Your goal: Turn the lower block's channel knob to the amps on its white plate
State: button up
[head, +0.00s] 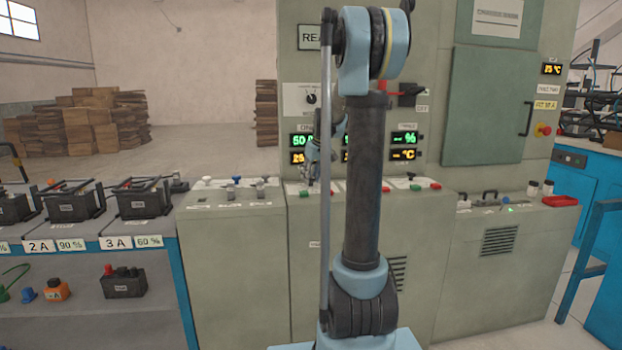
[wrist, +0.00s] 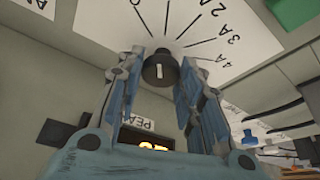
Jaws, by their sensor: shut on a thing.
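In the wrist view my gripper (wrist: 161,60) has its two blue fingers on either side of a black round knob (wrist: 159,72), shut on it. The knob has a short white mark and sits on a white dial plate (wrist: 205,30) with radiating lines and amp labels, 2A, 3A and 4A among them. I cannot tell which line the mark meets. In the head view my arm hides much of the gripper (head: 316,158) near the console top. Black battery blocks (head: 140,200) stand on the left bench, above white plates reading 2 A (head: 39,247) and 3 A (head: 115,242).
A lower shelf holds a black block (head: 124,284) and an orange block (head: 56,291). Other knobs (head: 236,180) stand on the console (head: 240,225). A second dial (head: 311,98) is on the upright cabinet. A lit display (wrist: 150,147) lies close below the fingers.

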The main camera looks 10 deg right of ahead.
jog(key=m+h, duration=0.1)
jog(key=m, duration=0.2)
jog(key=m+h, duration=0.1)
jog(key=m, duration=0.2)
jog(key=shift+a+m+t, duration=0.2)
jog(key=shift+m+t, duration=0.1)
jog(key=m+h, duration=0.1)
jog(key=m, duration=0.2)
jog(key=m+g+h, duration=0.1)
jog(key=m, duration=0.2)
jog(key=shift+w+a+h, duration=0.1)
jog(key=shift+h, duration=0.3)
jog(key=shift+m, duration=0.4)
jog(key=o, duration=1)
jog(key=shift+o, duration=0.2)
jog(key=v, duration=1.2)
jog(key=shift+w, duration=0.25)
